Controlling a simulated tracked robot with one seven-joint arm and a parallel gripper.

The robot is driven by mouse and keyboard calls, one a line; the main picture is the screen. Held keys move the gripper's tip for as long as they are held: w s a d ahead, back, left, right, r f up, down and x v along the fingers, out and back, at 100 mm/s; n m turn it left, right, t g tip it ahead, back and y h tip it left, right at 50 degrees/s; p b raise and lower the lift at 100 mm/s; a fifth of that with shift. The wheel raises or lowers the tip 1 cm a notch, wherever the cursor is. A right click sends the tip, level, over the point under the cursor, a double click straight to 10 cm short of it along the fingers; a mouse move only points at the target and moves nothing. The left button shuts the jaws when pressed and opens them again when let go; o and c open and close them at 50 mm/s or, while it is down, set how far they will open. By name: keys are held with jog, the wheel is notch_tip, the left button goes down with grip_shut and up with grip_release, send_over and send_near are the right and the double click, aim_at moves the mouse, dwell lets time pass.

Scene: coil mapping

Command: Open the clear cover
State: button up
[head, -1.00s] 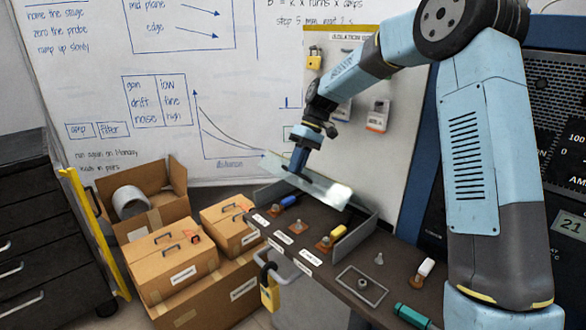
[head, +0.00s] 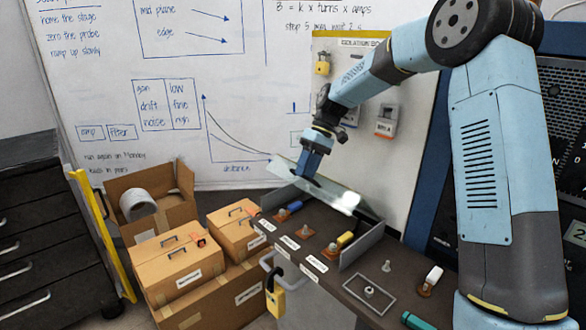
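The clear cover (head: 335,189) is a see-through panel in the head view. It stands tilted up along the back of a shallow grey-walled housing (head: 362,244) on the dark bench. A bright glint shows near its right end. My gripper (head: 312,176) points down at the cover's upper part, left of its middle, and overlaps it in the picture. Its fingertips are small and dark, so I cannot tell whether they grip the cover or are open. Below the cover, a blue part (head: 291,208), a yellow part (head: 345,239) and terminals on brown bases lie exposed.
My arm reaches in from the right. A yellow padlock (head: 275,300) hangs on the bench front. Cardboard boxes (head: 178,262) stand at left, a whiteboard (head: 120,90) behind. A grey rectangular frame (head: 369,291), a white-tipped part (head: 432,277) and a green-handled tool (head: 417,320) lie nearer.

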jog(key=shift+v, duration=3.7)
jog(key=shift+c, duration=0.5)
